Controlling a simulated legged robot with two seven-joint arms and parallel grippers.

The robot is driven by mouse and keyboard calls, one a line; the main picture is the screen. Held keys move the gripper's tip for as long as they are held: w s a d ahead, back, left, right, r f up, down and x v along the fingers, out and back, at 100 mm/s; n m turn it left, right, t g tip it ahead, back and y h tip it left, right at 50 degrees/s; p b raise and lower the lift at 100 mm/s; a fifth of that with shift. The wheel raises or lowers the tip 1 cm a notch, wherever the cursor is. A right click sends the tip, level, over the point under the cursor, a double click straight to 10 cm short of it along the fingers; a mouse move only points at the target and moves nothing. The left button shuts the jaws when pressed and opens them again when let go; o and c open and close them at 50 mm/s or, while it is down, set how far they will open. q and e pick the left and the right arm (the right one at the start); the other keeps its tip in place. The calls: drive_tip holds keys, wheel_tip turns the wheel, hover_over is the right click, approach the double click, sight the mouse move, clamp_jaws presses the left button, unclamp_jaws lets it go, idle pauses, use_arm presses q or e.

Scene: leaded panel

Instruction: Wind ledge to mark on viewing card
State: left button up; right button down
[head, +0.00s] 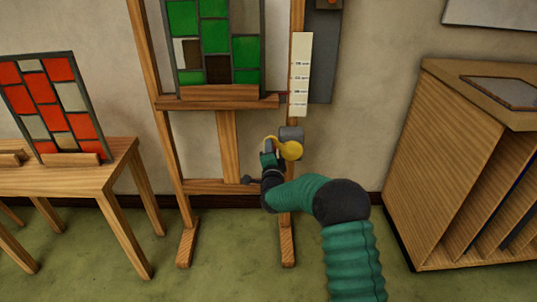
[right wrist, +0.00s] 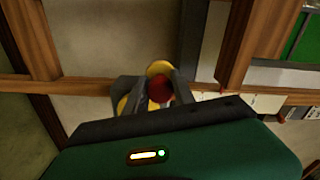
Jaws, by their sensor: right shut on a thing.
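The easel's wooden ledge (head: 220,104) carries a leaded panel (head: 216,45) of green, white and brown panes. A pale viewing card (head: 300,75) with several labelled marks hangs at the right post. The ledge's right end is near the card's lower marks; which mark it meets is too small to tell. Below the card is a grey winder box (head: 291,133) with a yellow crank (head: 291,151). My right gripper (head: 271,147) is at the crank. In the right wrist view its fingers are shut on a red knob (right wrist: 159,90), with yellow crank parts (right wrist: 160,67) behind. My left gripper is out of view.
A wooden table (head: 120,155) at left bears a red and white leaded panel (head: 50,105). A wooden rack (head: 440,160) with upright slots stands at right. A grey board (head: 322,60) is behind the card. Green floor between is open.

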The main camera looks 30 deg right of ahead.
drive_tip(key=r+m, duration=0.1)
drive_tip(key=d+r+m, duration=0.1)
drive_tip(key=m, duration=0.1)
drive_tip(key=shift+s+d+r, duration=0.15)
drive_tip(key=shift+s+d, duration=0.15)
drive_tip(key=shift+s, duration=0.1)
drive_tip(key=s+d+r+m+b, duration=0.2)
drive_tip(key=s+d+m, duration=0.45)
drive_tip(key=m, duration=0.65)
drive_tip(key=s+d+f+m+b, duration=0.1)
drive_tip(key=d+f+m+b, duration=0.4)
drive_tip(key=m, duration=0.9)
drive_tip(key=shift+s+d+f, duration=0.15)
drive_tip(key=shift+d+f, duration=0.3)
drive_tip(key=shift+f, duration=1.3)
